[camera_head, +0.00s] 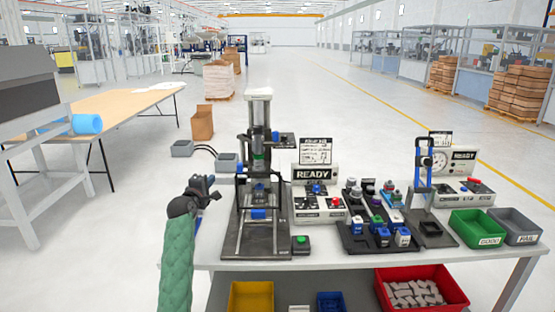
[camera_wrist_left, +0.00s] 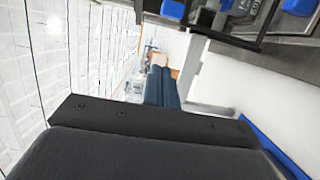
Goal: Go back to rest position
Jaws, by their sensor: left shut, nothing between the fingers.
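My left gripper (camera_head: 207,185) shows in the head view at the left edge of the workbench, beside the black press. Its arm comes up from the bottom in a green sleeve. The gripper is shut and empty, apart from the press. The left wrist view looks sideways past the dark gripper body (camera_wrist_left: 150,120), with the bench edge at its upper right. My right gripper is not in either view.
The white workbench (camera_head: 215,255) carries the press (camera_head: 258,180), a READY control box (camera_head: 318,205), a black parts tray (camera_head: 355,240), a gauge station (camera_head: 430,230), a green bin (camera_head: 478,228) and a grey bin (camera_head: 515,225).

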